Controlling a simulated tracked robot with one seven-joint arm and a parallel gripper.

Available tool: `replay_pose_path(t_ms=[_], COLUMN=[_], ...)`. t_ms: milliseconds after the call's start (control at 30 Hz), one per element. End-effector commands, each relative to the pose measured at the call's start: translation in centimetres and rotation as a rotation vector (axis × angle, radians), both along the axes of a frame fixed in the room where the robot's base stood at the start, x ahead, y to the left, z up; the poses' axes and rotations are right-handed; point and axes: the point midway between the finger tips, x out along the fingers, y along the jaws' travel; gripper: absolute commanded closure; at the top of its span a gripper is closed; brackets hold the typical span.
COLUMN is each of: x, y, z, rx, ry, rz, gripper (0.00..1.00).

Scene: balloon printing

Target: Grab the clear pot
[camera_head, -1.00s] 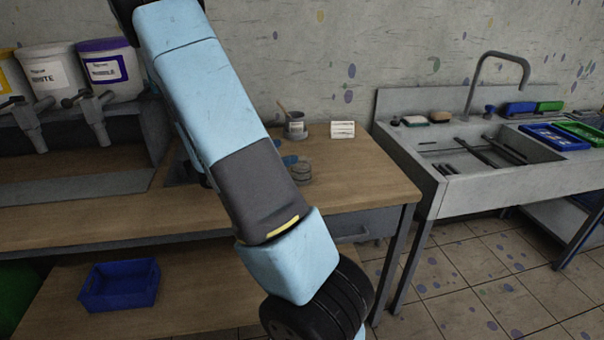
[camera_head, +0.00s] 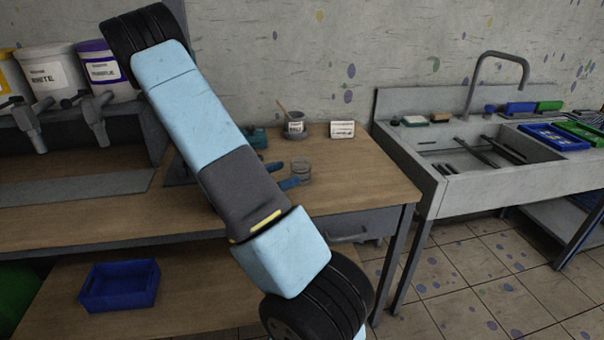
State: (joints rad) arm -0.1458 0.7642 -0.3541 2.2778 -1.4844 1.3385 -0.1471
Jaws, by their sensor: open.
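The clear pot (camera_head: 301,170) is a small see-through cup standing upright on the wooden workbench (camera_head: 375,180), towards its right end. My gripper (camera_head: 284,175) is just left of the pot. Its two blue fingers show apart from each other and point right, towards the pot. The lower finger's tip overlaps the pot's lower left side in the picture; I cannot tell if it touches. The rest of my gripper is hidden behind my light blue and dark grey arm.
A grey pot with a brush (camera_head: 295,124) and a small white label card (camera_head: 342,129) stand behind the clear pot. Labelled paint tubs (camera_head: 108,70) with taps are at left. A sink (camera_head: 480,160) is at right. The bench's right front is clear.

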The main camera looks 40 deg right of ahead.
Motion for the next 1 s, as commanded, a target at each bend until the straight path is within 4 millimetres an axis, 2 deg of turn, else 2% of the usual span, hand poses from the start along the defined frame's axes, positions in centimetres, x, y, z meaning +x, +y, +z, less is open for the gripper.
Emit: replay_pose_path(t_ms=[167, 400, 533, 867, 1000], x=[-0.2, -0.8, -1.0, -1.0, -1.0], y=[-1.1, -4.6, -5.9, -6.3, -6.3], z=[0.0, 0.0, 0.0, 0.0, 0.0], rx=[0.000, 0.000, 0.000, 0.001, 0.001], ry=[0.001, 0.001, 0.000, 0.001, 0.001], rz=[0.000, 0.000, 0.001, 0.002, 0.002], gripper=[0.00, 0.00, 0.00, 0.01, 0.14])
